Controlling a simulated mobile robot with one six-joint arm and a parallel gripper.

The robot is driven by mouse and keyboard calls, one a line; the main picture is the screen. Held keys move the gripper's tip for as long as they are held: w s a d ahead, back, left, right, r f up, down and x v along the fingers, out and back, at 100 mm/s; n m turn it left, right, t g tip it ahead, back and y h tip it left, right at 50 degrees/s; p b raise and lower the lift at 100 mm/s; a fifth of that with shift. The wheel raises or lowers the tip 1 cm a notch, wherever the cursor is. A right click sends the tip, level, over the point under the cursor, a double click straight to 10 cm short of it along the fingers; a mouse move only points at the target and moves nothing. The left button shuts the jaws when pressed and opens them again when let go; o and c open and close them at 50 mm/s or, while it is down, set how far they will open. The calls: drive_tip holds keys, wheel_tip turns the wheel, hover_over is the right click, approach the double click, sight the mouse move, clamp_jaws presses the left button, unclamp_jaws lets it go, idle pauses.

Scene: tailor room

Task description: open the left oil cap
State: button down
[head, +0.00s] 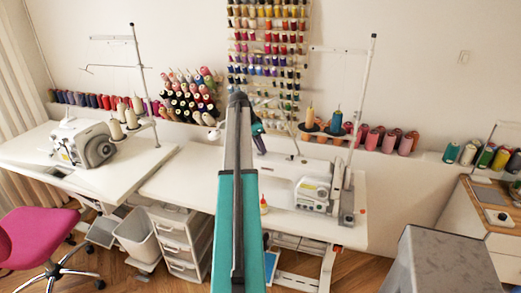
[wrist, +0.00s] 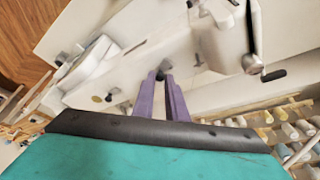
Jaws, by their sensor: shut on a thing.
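My gripper (wrist: 163,84) shows in the wrist view as two purple fingers reaching onto a white sewing machine (wrist: 195,50). The fingers are nearly together and shut on a small dark round part, which looks like the oil cap (wrist: 160,74). Most of the cap is hidden between the fingertips, and I cannot tell whether it is still seated or lifted.
Another sewing machine (head: 97,146) stands on the left table (head: 110,180). Thread cones stand along the wall ledge, and a spool rack (head: 265,50) hangs behind. A thread stand pole (head: 362,100) rises at the right machine. A pink chair (head: 40,238) is at the lower left.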

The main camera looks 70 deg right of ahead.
drive_tip(key=n, duration=0.1)
drive_tip(key=n+t, duration=0.1)
drive_tip(key=n, duration=0.1)
drive_tip(key=n+t+h+b, duration=0.1)
drive_tip(key=n, duration=0.1)
drive_tip(key=shift+s+a, duration=0.15)
drive_tip(key=shift+s, duration=0.15)
drive_tip(key=n+t, duration=0.1)
drive_tip(key=n, duration=0.1)
drive_tip(key=n+t, duration=0.1)
drive_tip(key=n, duration=0.2)
drive_tip(key=shift+s, duration=0.2)
drive_tip(key=shift+n, duration=0.4)
drive_tip(key=c, duration=1.8)
unclamp_jaws()
drive_tip(key=shift+r, duration=0.15)
drive_tip(key=b+v, duration=0.3)
drive_tip(key=v, duration=1)
drive_tip(key=shift+r, duration=0.3)
drive_tip(key=shift+s, duration=0.1)
